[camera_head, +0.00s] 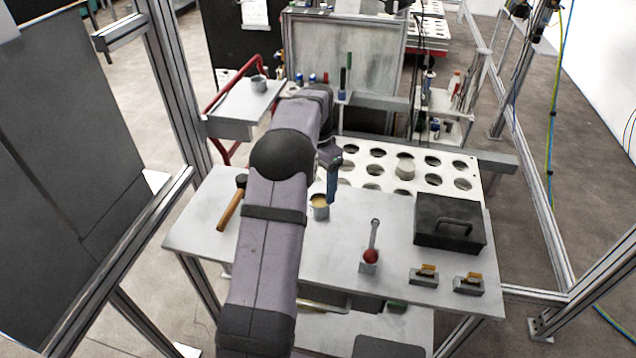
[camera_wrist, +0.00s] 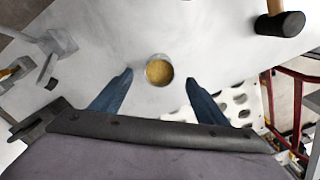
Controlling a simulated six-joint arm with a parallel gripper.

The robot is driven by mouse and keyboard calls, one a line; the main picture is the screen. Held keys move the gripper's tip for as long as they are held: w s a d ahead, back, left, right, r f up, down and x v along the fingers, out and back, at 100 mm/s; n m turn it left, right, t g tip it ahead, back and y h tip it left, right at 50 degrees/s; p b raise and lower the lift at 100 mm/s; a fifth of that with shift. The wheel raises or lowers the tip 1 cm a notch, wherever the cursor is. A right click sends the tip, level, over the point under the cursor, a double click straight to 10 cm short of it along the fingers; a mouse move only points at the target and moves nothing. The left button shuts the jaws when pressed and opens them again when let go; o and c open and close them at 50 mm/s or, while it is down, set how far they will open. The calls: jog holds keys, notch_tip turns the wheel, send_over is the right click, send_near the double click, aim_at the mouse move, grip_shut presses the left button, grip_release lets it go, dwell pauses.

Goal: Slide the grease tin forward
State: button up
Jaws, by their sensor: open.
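The grease tin (camera_head: 320,208) is a small grey round tin with a yellow-tan top, upright on the pale table (camera_head: 345,235) near its middle. It also shows in the wrist view (camera_wrist: 159,71), at the upper centre. My gripper (camera_head: 332,200) points down with its blue fingers right beside the tin, at its right in the head view. In the wrist view the fingers (camera_wrist: 158,78) are wide apart, with nothing held between them, and the tin shows in line with the gap near their tips. I cannot tell whether a finger touches it.
A hammer (camera_head: 231,207) lies left of my arm. A red-knobbed lever (camera_head: 370,254), two small brush-like blocks (camera_head: 426,274) (camera_head: 469,283) and a black toolbox (camera_head: 448,222) stand at the right. A white holed rack (camera_head: 388,178) lies behind. The table between tin and lever is clear.

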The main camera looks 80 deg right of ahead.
aim_at(318, 204)
dwell(0.3)
jog(key=shift+f+p, duration=1.35)
jog(key=shift+f, duration=2.3)
jog(key=c, duration=1.6)
jog(key=shift+o, duration=0.2)
jog(key=shift+a, duration=6)
jog(key=o, duration=1.6)
jog(key=shift+c, duration=0.2)
